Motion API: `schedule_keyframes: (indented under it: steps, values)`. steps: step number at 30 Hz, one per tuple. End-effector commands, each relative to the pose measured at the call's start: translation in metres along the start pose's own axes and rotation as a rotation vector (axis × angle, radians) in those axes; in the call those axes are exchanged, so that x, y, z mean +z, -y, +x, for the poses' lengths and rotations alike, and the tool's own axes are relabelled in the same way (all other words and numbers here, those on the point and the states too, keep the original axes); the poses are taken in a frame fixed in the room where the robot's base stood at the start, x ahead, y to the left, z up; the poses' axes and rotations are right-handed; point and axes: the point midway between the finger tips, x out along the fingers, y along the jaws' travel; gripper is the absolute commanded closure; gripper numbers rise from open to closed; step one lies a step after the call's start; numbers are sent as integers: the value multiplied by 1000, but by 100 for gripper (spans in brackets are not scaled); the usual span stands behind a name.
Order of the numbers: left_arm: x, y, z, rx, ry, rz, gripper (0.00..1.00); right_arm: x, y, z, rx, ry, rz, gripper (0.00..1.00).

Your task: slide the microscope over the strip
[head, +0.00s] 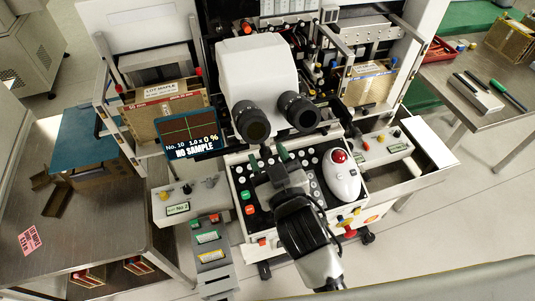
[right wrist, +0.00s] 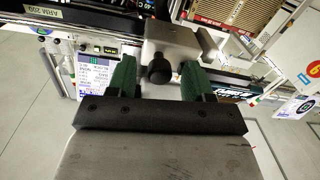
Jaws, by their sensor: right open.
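The microscope (head: 258,72) is a white housing with two black eyepieces, upright in the middle of the machine in the head view. My right gripper (head: 265,158) is just below the eyepieces, above the front keypad. Its green fingers are open and empty. In the right wrist view, a black round knob (right wrist: 159,71) on a grey metal block (right wrist: 172,42) shows between the open fingers (right wrist: 159,82). I cannot tell whether the fingers touch it. I cannot make out the strip; the microscope and my arm cover much of the machine's middle. My left gripper is not in view.
A monitor (head: 190,135) reading "NO SAMPLE" stands left of the eyepieces. A keypad panel (head: 243,183) and a white trackball unit with a red ball (head: 342,175) lie around my right gripper. Boxes labelled as lots (head: 165,113) stand at the sides. Side tables flank the machine.

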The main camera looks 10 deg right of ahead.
Motion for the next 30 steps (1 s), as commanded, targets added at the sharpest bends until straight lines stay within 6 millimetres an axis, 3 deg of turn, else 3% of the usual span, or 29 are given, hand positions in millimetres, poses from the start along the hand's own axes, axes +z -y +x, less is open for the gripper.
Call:
schedule_keyframes:
  steps: [11,21,27,30]
  values:
    - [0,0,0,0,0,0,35,0,0,6,0,0,1,49]
    - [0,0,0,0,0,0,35,0,0,6,0,0,0,99]
    - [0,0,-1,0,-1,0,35,0,-2,6,-1,0,0,100]
    - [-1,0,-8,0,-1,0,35,1,-14,5,0,3,-5,100]
